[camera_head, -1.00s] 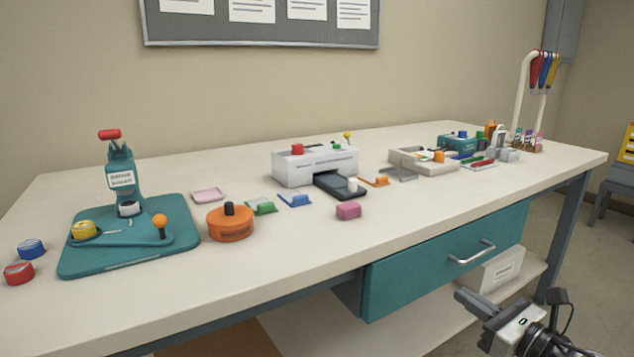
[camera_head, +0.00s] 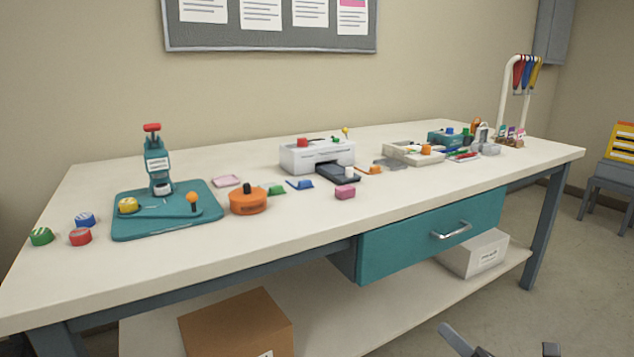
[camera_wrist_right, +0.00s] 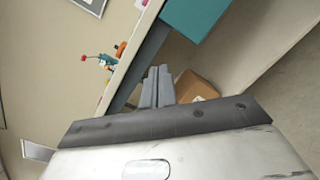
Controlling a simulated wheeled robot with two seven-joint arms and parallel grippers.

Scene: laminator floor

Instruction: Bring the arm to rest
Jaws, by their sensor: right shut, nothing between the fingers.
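My right gripper (camera_head: 452,335) shows at the bottom edge of the head view, in front of the bench and below the drawer; most of it is cut off by the frame. In the right wrist view its two grey fingers (camera_wrist_right: 157,86) lie together, shut with nothing between them. It touches nothing that I can see. My left gripper is out of view.
The long bench (camera_head: 300,225) has a teal drawer (camera_head: 430,233), shut. A teal press (camera_head: 165,210), an orange round tin (camera_head: 248,201) and a white laminator (camera_head: 317,155) stand on top. A cardboard box (camera_head: 237,325) and a white box (camera_head: 475,253) sit below.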

